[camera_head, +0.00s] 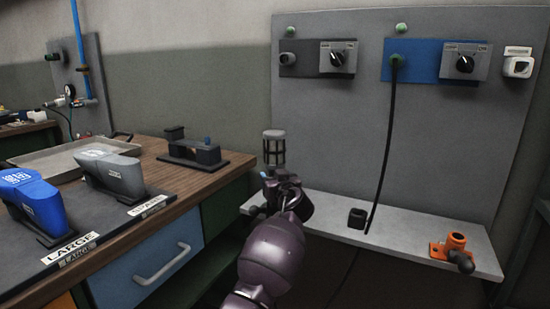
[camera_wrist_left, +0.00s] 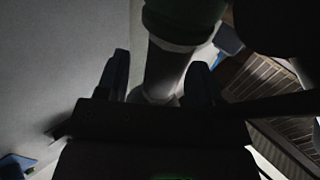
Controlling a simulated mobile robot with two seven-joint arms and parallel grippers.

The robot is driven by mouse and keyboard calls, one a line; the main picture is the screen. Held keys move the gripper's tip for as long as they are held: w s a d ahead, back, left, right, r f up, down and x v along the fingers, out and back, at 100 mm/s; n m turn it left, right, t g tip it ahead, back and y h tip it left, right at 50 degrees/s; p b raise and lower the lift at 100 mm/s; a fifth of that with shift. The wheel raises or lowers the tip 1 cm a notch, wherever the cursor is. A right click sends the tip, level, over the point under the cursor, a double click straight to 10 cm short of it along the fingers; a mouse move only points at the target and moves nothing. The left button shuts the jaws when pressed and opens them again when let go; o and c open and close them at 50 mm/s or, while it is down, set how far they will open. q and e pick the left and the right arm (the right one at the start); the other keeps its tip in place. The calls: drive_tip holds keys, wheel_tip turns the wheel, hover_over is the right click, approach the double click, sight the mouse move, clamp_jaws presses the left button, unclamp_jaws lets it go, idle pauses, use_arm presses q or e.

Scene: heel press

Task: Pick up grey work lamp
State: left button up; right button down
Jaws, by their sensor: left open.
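The grey work lamp (camera_head: 274,149) stands upright on the pale shelf by the grey panel, with a pale cap and a caged section showing in the head view. Its lower part is hidden behind my left gripper (camera_head: 272,180). In the left wrist view, a cylinder that appears to be the lamp (camera_wrist_left: 166,68) stands between the two dark fingers of my left gripper (camera_wrist_left: 160,80). The fingers are open on either side of it; contact cannot be told. My right gripper is not in view.
The pale shelf (camera_head: 405,229) also holds a small black holder (camera_head: 357,218) and an orange fitting (camera_head: 454,249). A black cable (camera_head: 383,150) hangs from the blue plate. The wooden workbench (camera_head: 190,185) at left carries a blue (camera_head: 35,200) and a grey shoe-shaped block (camera_head: 112,172).

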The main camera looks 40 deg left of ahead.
sight(274, 132)
use_arm(q)
drive_tip(key=c, duration=1.1)
drive_tip(key=shift+r, duration=0.1)
